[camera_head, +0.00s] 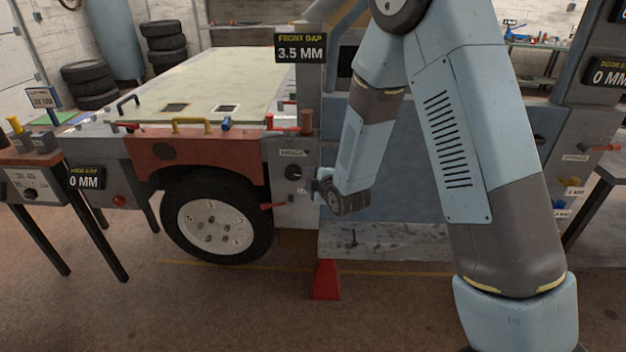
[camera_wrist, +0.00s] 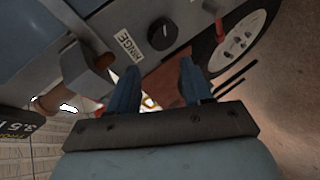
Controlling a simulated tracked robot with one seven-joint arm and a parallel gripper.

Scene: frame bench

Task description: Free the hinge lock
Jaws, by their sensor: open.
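A grey post panel carries a label reading HINGE (camera_head: 291,153) and a black round knob (camera_head: 293,172) below it. In the wrist view the knob (camera_wrist: 162,34) lies just beyond the fingertips, with the HINGE label (camera_wrist: 128,43) beside it. A red lever (camera_head: 272,206) sticks out left from the lower panel; a red handle also shows in the wrist view (camera_wrist: 219,30). A second label near it is partly hidden and unreadable. My gripper (camera_head: 317,186) is at the panel's right side, right of the knob. In the wrist view my gripper (camera_wrist: 158,72) is open and empty.
A front-gap display (camera_head: 300,48) reads 3.5 MM above the post. A brown cylinder (camera_head: 306,122) stands out near the panel top. The wheel (camera_head: 215,217) and red fender (camera_head: 200,149) are left. A red stand (camera_head: 325,280) is below. A blue-grey door panel (camera_head: 420,200) is right.

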